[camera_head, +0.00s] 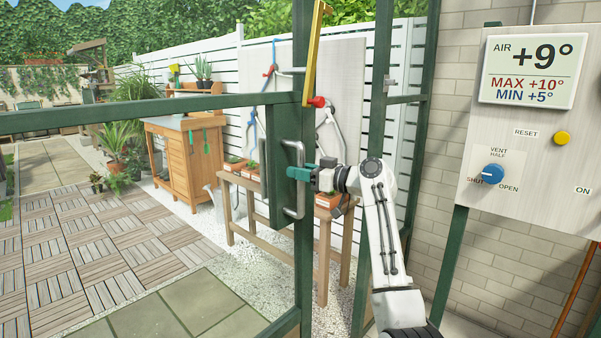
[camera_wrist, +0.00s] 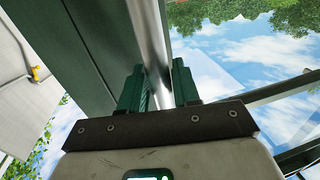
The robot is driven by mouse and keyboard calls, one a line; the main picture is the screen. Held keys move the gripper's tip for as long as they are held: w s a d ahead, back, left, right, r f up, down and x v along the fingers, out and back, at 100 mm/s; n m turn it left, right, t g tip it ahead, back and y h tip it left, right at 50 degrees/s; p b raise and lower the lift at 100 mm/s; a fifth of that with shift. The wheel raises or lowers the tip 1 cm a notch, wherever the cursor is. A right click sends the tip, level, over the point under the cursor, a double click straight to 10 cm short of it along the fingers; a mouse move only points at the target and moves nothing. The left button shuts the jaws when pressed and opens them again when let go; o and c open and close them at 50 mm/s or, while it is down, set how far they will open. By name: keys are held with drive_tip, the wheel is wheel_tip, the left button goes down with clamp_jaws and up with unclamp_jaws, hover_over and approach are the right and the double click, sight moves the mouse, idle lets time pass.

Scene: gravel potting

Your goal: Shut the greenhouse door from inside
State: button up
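The greenhouse door has a green frame; its rail (camera_head: 150,109) runs left from its upright edge post. A clear gap shows between that post and the green door jamb (camera_head: 372,150), so the door stands ajar. A silver D-shaped handle (camera_head: 294,212) is on the post. My gripper (camera_head: 303,172) has green fingers at the handle's upright bar. In the wrist view the handle bar (camera_wrist: 148,30) passes between the fingers (camera_wrist: 160,85) and fills the gap, so they appear closed on it. A yellow lever (camera_head: 315,50) with a red knob (camera_head: 317,101) is above the handle.
A control board (camera_head: 525,150) on the brick wall at right shows AIR +9° and a blue knob (camera_head: 492,174). Outside stand a wooden bench (camera_head: 290,215) with pots, a watering can (camera_head: 217,210) and a wooden cabinet (camera_head: 180,160). Paving at left is clear.

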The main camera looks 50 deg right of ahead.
drive_tip(key=shift+o, duration=1)
drive_tip(key=shift+s, duration=0.1)
drive_tip(key=s+d, duration=0.2)
drive_tip(key=s, duration=0.8)
drive_tip(key=shift+s, duration=0.2)
drive_tip(key=shift+f, duration=0.1)
